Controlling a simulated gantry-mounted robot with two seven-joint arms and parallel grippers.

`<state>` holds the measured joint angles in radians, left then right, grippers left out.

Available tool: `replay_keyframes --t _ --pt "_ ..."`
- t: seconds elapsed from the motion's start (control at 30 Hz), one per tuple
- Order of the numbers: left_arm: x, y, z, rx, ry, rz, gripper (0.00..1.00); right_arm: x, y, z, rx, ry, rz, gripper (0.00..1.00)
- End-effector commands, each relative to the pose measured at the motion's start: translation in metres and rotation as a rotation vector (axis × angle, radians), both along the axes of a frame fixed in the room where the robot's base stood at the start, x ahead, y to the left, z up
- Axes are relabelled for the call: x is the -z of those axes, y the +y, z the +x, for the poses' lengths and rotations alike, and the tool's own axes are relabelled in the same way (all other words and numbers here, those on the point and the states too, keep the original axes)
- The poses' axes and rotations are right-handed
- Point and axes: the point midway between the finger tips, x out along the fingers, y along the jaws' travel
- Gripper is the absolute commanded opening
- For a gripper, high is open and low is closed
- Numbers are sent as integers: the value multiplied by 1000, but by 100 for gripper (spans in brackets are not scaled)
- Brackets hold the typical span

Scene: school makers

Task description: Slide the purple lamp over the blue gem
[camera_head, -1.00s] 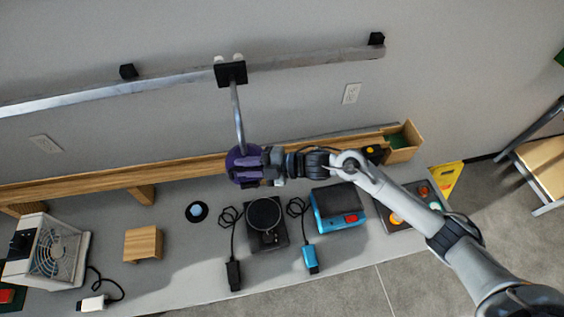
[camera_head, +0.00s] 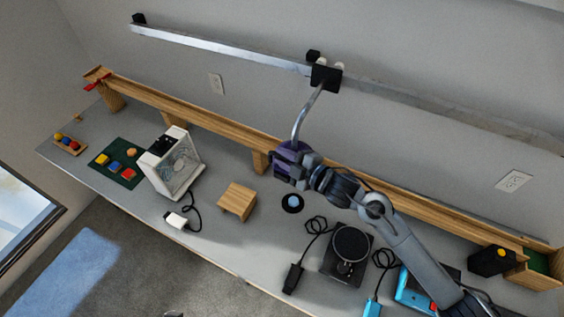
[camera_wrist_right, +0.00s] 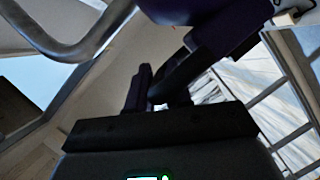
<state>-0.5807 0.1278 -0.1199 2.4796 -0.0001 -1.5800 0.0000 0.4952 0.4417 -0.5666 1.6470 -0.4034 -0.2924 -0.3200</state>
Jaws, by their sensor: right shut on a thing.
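The purple lamp (camera_head: 284,152) hangs on a curved silver arm (camera_head: 300,115) from a black slider (camera_head: 326,77) on the wall rail. My right gripper (camera_head: 297,166) is shut on the lamp's head, which is partly hidden by the fingers. In the right wrist view, the purple lamp (camera_wrist_right: 230,30) fills the top near the dark fingers. The blue gem (camera_head: 292,201) sits on a black round base on the table. In the head view, the lamp appears behind the gem, slightly left of it. My left gripper is not in view.
The metal rail (camera_head: 220,43) carries a black block (camera_head: 313,55) close to the slider. A wooden beam (camera_head: 215,124) runs along the table's back. A wooden stool (camera_head: 237,200) and a turntable (camera_head: 350,248) flank the gem. A white fan box (camera_head: 172,165) stands further left.

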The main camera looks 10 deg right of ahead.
Motion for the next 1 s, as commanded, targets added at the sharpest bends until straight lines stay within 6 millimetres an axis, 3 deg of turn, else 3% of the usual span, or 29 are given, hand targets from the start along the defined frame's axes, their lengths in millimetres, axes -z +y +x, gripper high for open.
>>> replay_keyframes --t 0.37,0.4,0.53,1.0 --pt "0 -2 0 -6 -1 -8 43 2 -3 2 10 4 -3 0" --pt "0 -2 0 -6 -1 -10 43 2 -3 2 10 4 -4 21" --pt "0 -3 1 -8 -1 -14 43 2 -3 2 9 3 -3 40" --pt "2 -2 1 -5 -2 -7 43 0 -10 -7 7 2 -2 40"
